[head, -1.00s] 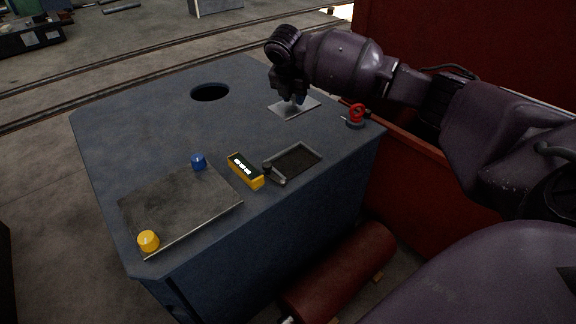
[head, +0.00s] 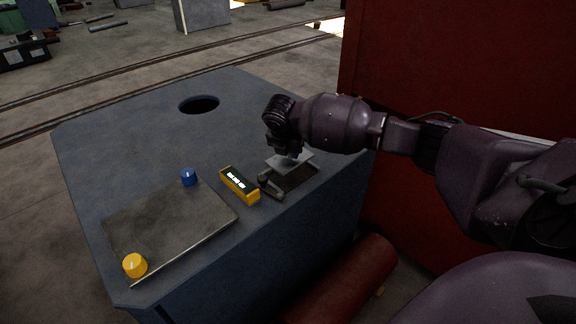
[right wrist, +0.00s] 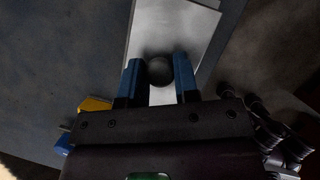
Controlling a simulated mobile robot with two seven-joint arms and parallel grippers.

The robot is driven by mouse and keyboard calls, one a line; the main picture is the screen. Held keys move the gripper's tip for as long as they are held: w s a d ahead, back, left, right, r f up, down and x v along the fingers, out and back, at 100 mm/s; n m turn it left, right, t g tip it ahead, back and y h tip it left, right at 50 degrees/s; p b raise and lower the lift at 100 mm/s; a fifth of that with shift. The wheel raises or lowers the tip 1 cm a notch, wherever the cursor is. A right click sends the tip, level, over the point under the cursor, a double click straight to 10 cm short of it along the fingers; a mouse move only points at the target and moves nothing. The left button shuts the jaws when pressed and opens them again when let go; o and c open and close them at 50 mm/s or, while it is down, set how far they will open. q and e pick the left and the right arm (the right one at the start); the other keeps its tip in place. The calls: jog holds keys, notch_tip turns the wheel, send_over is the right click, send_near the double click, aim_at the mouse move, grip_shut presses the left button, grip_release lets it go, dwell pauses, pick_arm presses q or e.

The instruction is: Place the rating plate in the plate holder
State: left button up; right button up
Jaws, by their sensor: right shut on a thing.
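The rating plate, a light grey metal plate (head: 293,163), hangs under my right gripper (head: 291,154), over the back part of the plate holder. The plate holder (head: 296,180) is a dark, shallow framed recess on the blue-grey cabinet top; the plate hides part of it. In the right wrist view my blue fingers (right wrist: 158,78) are on both sides of a round dark knob (right wrist: 160,69) on the plate (right wrist: 172,28). The plate looks slightly turned relative to the holder. I cannot tell whether it touches the holder. My left gripper is not in view.
A dark lever clamp (head: 270,184) sits at the holder's left edge. Left of it are a yellow box with a display (head: 239,184), a blue knob (head: 188,177), a grey flat panel (head: 168,222) and a yellow knob (head: 135,265). A round hole (head: 199,104) is at the back.

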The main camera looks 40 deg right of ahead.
aim_at(288, 161)
notch_tip(288, 161, down, 5)
jog(key=shift+f+b, duration=0.1)
jog(key=shift+b, duration=0.6)
jog(key=shift+f, duration=0.3)
jog(key=shift+r, duration=0.2)
jog(key=shift+f, duration=0.15)
jog(key=o, duration=0.7)
jog(key=shift+o, duration=1.4)
